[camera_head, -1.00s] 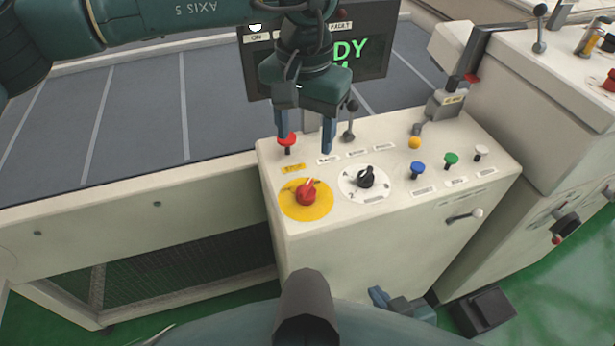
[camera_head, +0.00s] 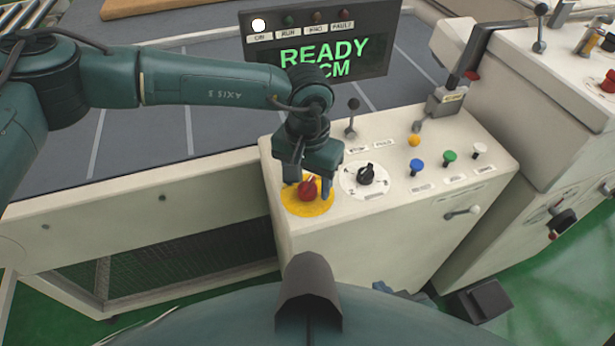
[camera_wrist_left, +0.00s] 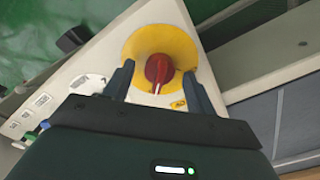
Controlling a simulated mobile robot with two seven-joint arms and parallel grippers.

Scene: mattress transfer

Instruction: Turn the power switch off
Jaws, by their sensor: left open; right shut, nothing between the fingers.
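The power switch is a red rotary knob (camera_head: 307,189) on a yellow disc (camera_head: 322,207), at the front left of the cream control console (camera_head: 350,228). The left wrist view shows the knob (camera_wrist_left: 158,69) with its pointer line toward the gripper. My left gripper (camera_head: 309,187) is open, pointing down over the disc, with one finger on each side of the knob. In the left wrist view the fingers look apart from the knob.
A black selector knob (camera_head: 366,174) on a white dial sits close to the right. Blue (camera_head: 417,166), green and white buttons and levers stand further right. The display (camera_head: 315,50) reads READY, with a white lamp (camera_head: 258,25) lit above ON.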

